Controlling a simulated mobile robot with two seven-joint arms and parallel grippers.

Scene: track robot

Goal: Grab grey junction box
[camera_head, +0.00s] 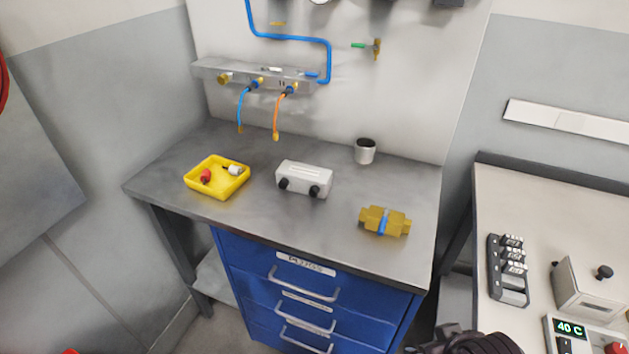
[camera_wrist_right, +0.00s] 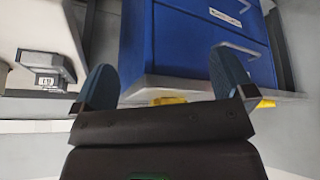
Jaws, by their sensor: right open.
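The grey junction box (camera_head: 304,180) is a light grey block with two black round fittings on its front. It stands on the grey workbench (camera_head: 250,218), between a yellow tray and a brass fitting. My right gripper (camera_wrist_right: 164,80) is open, with nothing between its two blue-grey fingers in the wrist view. That view is upside down and faces the blue drawers and the bench edge; the box does not show clearly there. A dark part of my right arm (camera_head: 468,343) shows at the bottom of the head view, below the bench front and apart from the box. My left gripper is out of view.
The yellow tray (camera_head: 217,193) holds small red and white parts. The brass fitting with a blue band (camera_head: 384,221) lies right of the box. A metal cup (camera_head: 365,151) stands behind. Two hoses hang above the bench. Blue drawers (camera_head: 300,299) with handles are below.

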